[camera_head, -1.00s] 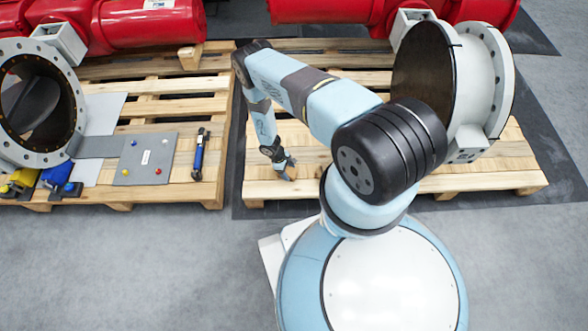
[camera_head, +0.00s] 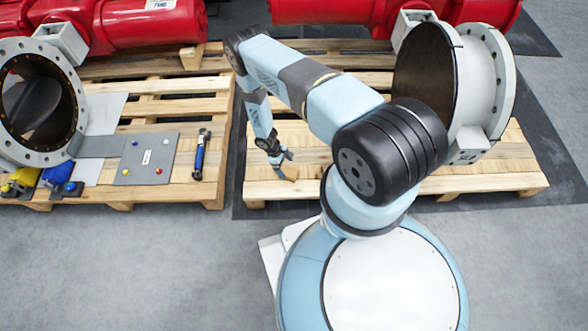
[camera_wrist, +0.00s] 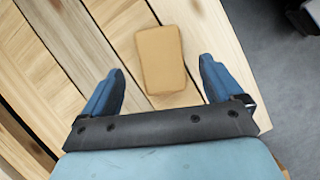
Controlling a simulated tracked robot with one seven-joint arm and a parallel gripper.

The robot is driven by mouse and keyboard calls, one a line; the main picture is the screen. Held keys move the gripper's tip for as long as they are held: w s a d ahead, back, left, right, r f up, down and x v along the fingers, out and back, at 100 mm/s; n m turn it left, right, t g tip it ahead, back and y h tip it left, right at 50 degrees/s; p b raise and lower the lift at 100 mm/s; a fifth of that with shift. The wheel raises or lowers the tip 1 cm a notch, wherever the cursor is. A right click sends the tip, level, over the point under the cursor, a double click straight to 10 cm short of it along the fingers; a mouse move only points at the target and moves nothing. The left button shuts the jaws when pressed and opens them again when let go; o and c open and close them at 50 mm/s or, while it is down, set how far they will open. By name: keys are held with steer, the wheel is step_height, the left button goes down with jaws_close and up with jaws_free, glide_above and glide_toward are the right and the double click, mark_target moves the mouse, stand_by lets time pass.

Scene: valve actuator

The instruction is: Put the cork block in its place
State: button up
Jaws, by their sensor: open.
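The cork block (camera_wrist: 160,58) is a tan, rounded rectangle lying flat on light pallet planks in the wrist view. My gripper (camera_wrist: 163,70) is open, with its two blue fingers spread on either side of the block's near part. The fingers look apart from the block, and the height between them and it is hard to judge. In the head view my gripper (camera_head: 284,159) hangs over the near left part of the right pallet (camera_head: 480,180). The block is hard to make out there against the wood.
A white flanged valve body (camera_head: 485,85) stands on the right pallet. The left pallet (camera_head: 212,95) carries another open flange (camera_head: 62,75), a grey plate (camera_head: 146,160) with coloured pins, a blue-handled tool (camera_head: 200,155) and blue and yellow items. Red cylinders (camera_head: 150,25) lie behind.

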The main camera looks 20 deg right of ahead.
steer(key=v, duration=0.7)
